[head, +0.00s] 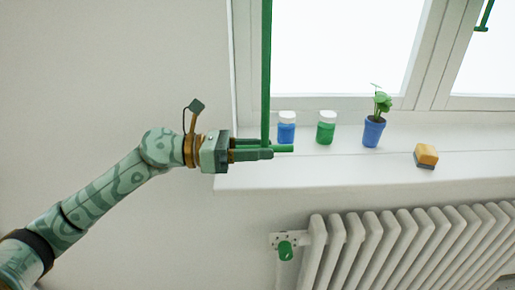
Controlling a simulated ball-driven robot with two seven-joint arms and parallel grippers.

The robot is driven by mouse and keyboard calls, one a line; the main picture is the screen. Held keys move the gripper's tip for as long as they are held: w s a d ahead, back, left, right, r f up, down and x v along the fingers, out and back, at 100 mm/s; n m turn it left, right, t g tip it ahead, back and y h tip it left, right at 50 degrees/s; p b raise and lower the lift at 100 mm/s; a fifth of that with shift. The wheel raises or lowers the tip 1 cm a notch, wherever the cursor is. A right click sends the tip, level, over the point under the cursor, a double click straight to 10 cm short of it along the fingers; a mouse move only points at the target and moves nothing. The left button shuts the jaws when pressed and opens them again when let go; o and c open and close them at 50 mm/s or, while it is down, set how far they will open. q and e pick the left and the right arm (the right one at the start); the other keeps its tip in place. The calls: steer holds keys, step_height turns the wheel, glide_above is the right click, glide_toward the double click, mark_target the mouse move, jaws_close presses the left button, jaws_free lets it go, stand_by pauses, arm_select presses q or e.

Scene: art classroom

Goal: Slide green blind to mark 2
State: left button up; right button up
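A long thin green rod (266,70) hangs upright in front of the left side of the window. At its lower end is a short green crossbar handle (284,148). My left gripper (262,149) is at this handle, with its fingers pointing right and closed around it. The handle's end sticks out past the fingertips; the rest is hidden by the fingers. The blind itself and any numbered marks are not in view. My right gripper is not in view.
On the sill (310,172) stand a blue jar (287,132), a green jar (325,132), a potted plant (373,132) and a yellow sponge (427,155). A radiator (400,240) with a green valve knob (285,250) is below. A second green rod (485,14) hangs at top right.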

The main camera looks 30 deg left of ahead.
arm_select(q)
steer(key=v, duration=1.6)
steer(key=shift+a+p, duration=0.2)
steer(key=shift+p, duration=0.25)
